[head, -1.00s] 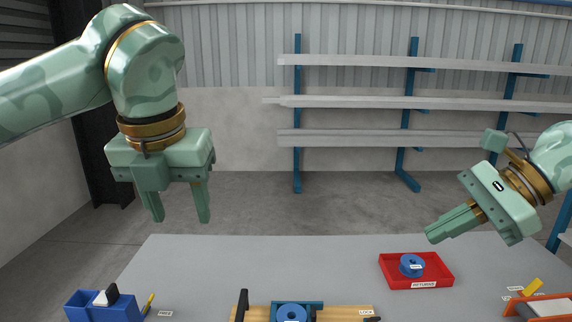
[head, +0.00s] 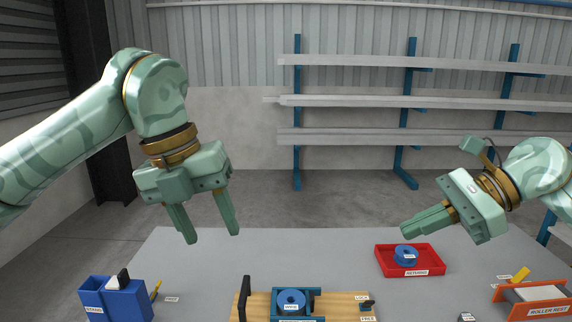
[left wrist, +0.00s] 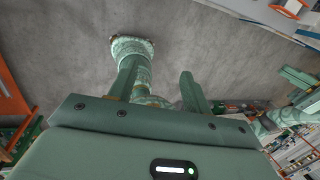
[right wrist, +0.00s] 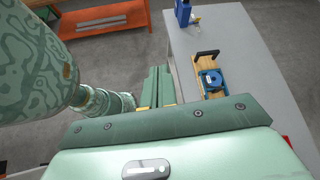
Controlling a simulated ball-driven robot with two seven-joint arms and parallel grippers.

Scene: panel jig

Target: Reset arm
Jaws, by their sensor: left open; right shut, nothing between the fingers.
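My left gripper (head: 208,238) is open and empty, raised above the far left part of the grey table in the head view. Its two spread fingers also show in the left wrist view (left wrist: 158,80). My right gripper (head: 404,232) is shut with nothing in it, raised near the red tray at the right. Its fingers lie together in the right wrist view (right wrist: 157,72). Neither gripper touches anything on the table.
The grey table (head: 220,262) holds a wooden jig (head: 340,305) with a blue round part (head: 291,300). A red tray (head: 432,267) holds another blue part (head: 405,254). A blue bin (head: 118,306) stands left, an orange roller rest (head: 540,301) right.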

